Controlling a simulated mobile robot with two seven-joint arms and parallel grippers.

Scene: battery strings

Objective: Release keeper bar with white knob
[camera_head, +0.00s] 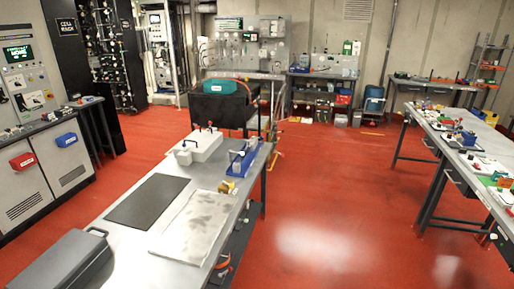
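I cannot clearly make out a keeper bar with a white knob. On the near workbench (105,250), a white block-shaped unit (206,146) carries small dark and red parts on top. A small white jug-like item (183,154) stands at its left. A blue rack (242,158) with pale bottle-like items is at the right edge of that bench. Small devices with red and blue parts (466,138) sit on the right-hand bench, too small to tell apart. Neither of my grippers is in view.
The near bench also holds a black mat (147,199), a stained grey cloth or sheet (192,226) and a dark grey case (62,262). Grey cabinets (22,186) line the left. The red floor (335,190) between the benches is clear. A teal case (220,87) sits on a black cart.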

